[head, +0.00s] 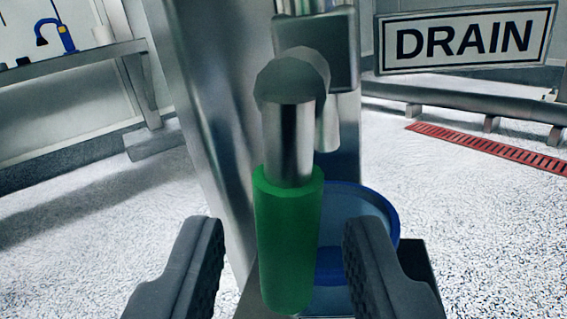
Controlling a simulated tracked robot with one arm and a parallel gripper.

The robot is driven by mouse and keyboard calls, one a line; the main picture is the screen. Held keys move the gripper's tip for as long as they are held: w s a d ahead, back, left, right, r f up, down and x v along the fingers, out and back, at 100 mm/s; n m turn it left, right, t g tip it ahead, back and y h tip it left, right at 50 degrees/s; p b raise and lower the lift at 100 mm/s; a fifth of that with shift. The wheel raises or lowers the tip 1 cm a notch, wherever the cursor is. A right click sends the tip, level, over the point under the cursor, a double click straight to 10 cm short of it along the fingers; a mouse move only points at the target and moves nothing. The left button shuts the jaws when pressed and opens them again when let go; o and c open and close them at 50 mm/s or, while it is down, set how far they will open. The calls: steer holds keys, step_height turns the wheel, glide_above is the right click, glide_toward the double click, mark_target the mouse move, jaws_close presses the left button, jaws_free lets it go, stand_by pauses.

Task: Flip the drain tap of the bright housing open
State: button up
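The drain tap's handle is a steel stub (291,140) with a green grip (288,240) hanging downward, in the middle of the head view. It joins a metal block (318,48) on the bright steel housing (222,120). My gripper (283,255) is open, with one dark finger on each side of the green grip. A gap shows between the grip and each finger, so the fingers do not appear to touch it. The rest of the tap behind the handle is mostly hidden.
A blue bucket (385,206) stands behind and below the tap, to the right. A DRAIN sign (466,39) is at the upper right, above a red floor grate (490,148). A bench (85,60) stands at the left. The speckled floor is otherwise clear.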

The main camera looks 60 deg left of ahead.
steer(key=shift+x, duration=1)
steer(key=shift+w, duration=0.1)
steer(key=shift+r, duration=0.1)
jaws_close()
steer(key=shift+d, duration=0.1)
